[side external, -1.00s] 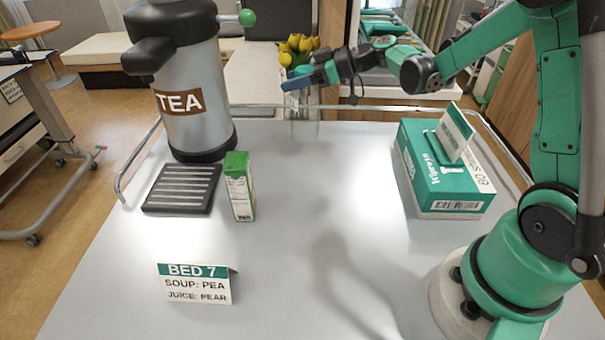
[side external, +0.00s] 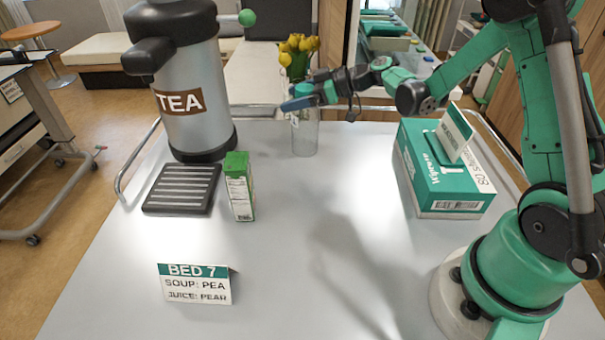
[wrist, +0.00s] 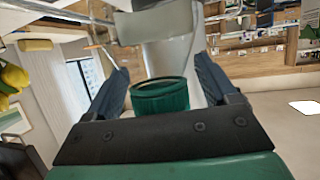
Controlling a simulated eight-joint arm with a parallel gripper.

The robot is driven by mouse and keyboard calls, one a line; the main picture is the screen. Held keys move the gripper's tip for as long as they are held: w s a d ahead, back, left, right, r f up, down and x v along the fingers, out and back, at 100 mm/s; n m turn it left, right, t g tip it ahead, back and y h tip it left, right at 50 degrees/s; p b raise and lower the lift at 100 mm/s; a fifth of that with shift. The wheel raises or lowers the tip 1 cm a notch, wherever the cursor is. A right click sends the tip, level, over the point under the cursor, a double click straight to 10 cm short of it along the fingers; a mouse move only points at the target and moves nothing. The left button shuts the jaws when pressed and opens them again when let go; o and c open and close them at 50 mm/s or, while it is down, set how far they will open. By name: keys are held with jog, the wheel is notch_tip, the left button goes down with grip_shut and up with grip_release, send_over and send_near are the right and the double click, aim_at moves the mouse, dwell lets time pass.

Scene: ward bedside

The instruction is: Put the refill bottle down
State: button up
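The refill bottle (side external: 305,136) is clear and upright in the side view, over the far middle of the table. Its base looks at or just above the tabletop; I cannot tell if they touch. My gripper (side external: 299,102) is around its upper part, with the blue fingers level. In the wrist view the bottle's dark green end (wrist: 160,97) and pale body lie between the two fingers of my gripper (wrist: 163,82). The fingers hide part of the bottle's top in the side view.
The tea urn (side external: 190,85) stands back left, with a black drip tray (side external: 182,188) and green carton (side external: 239,186) before it. A BED 7 card (side external: 197,284) is front left. A green-white box (side external: 440,170) is at right. Yellow flowers (side external: 299,46) show behind. The table's middle is clear.

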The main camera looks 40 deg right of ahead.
jog(key=shift+r, duration=0.2)
jog(key=v, duration=1.2)
jog(key=s+a+f+m+g+h, duration=0.1)
jog(key=s+a+m+g+h, duration=0.2)
jog(key=s+a+m+h, duration=0.4)
jog(key=s+a+h, duration=0.1)
jog(key=a, duration=0.4)
jog(key=shift+s+f+g, duration=0.25)
jog(key=shift+s+g, duration=0.1)
jog(key=shift+g, duration=0.05)
